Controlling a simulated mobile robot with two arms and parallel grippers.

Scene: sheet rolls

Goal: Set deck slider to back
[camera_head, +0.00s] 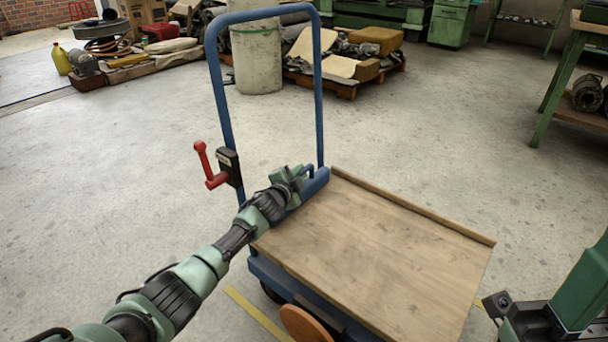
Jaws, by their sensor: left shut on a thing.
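The cart has a wooden deck (375,255) with a raised lip along its far edge. A blue slider piece (317,184) sits at the left end of the deck, by the foot of the push handle (319,90), with a small loop rising from it. My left gripper (302,174) reaches in from the left and is shut on the slider's loop. Its fingers and wrist hide part of the slider. My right gripper (497,304) is partly in view at the lower right, beside the deck and apart from it; its jaw state is unclear.
A red lever (203,160) stands on a dark box on the handle's left upright. An orange-brown wheel (305,324) shows below the deck. The deck top is empty. A pallet of scrap (345,88) and a pale drum (257,60) stand behind; the floor around the cart is clear.

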